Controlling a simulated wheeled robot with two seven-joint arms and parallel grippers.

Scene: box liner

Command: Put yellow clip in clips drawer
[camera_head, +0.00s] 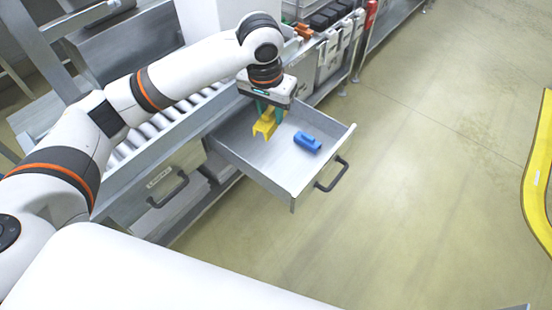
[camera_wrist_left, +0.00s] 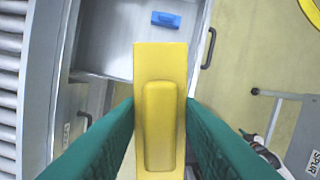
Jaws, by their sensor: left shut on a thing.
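The yellow clip (camera_head: 267,124) is held between the green fingers of my left gripper (camera_head: 270,108), which is shut on it. In the left wrist view the clip (camera_wrist_left: 160,110) fills the middle, between the two green fingers (camera_wrist_left: 160,135). The open grey drawer (camera_head: 262,165) is pulled out, and in the head view the clip appears over its left part. I cannot tell exactly how high the clip is above the drawer floor. A blue clip (camera_head: 307,141) lies on the drawer floor, right of the yellow one; it also shows in the wrist view (camera_wrist_left: 166,19). My right gripper is out of view.
A closed drawer with a dark handle (camera_head: 168,189) is left of the open one. The open drawer's handle (camera_head: 332,174) sticks out over clear floor. A roller conveyor (camera_head: 150,130) runs behind. Bins (camera_head: 330,60) stand at the back. A yellow curved edge (camera_head: 533,185) is far right.

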